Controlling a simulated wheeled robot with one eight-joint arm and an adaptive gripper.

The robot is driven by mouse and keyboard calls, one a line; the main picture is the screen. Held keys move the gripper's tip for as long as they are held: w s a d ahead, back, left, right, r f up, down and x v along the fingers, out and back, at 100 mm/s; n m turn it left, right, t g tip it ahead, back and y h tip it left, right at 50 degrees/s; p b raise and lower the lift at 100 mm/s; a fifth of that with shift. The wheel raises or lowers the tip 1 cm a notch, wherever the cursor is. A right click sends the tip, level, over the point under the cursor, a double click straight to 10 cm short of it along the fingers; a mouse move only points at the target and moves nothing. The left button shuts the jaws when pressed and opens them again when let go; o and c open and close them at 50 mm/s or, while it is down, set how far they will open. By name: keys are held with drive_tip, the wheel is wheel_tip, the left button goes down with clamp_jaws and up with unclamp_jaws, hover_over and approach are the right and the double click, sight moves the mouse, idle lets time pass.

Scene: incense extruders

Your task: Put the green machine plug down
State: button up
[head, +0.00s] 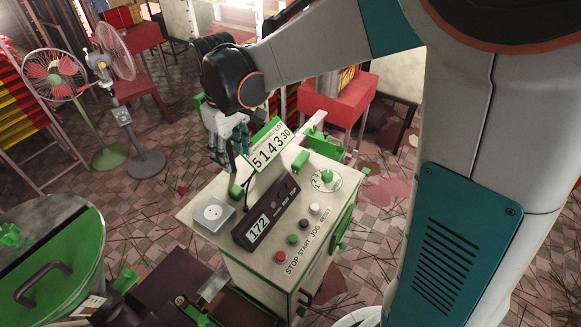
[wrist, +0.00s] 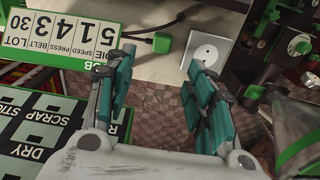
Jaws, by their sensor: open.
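The green machine plug (head: 236,191) rests on the pale cabinet top (head: 195,190), near its left edge and behind the grey socket plate (head: 213,213). In the wrist view the plug (wrist: 163,43), with its dark cable running left, lies beside the socket plate (wrist: 205,52), apart from it. My gripper (head: 231,157) is open and empty above the cabinet's back-left edge. In the wrist view its fingertips (wrist: 161,60) are spread, and the plug shows between and just beyond them, touching neither.
A green-and-white number sign (head: 270,148) stands close right of my gripper. A dark display box (head: 265,213) and several buttons (head: 292,239) occupy the cabinet top. A green round lid (head: 75,245) is at the lower left. Two fans (head: 112,60) stand behind.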

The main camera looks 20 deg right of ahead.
drive_tip(key=s+d+r+m+t, duration=0.3)
drive_tip(key=s+d, duration=0.2)
drive_tip(key=s, duration=0.4)
drive_tip(key=s+d+r+m+t, duration=0.3)
drive_tip(key=s+d, duration=0.2)
drive_tip(key=s, duration=0.4)
drive_tip(key=shift+s+d+r+t, duration=0.15)
drive_tip(key=shift+s+d+t, duration=0.05)
drive_tip(key=shift+t, duration=0.2)
wheel_tip(320, 180, down, 16)
drive_tip(key=b, duration=1.5)
drive_tip(key=shift+r+b, duration=0.1)
drive_tip(key=shift+b, duration=0.25)
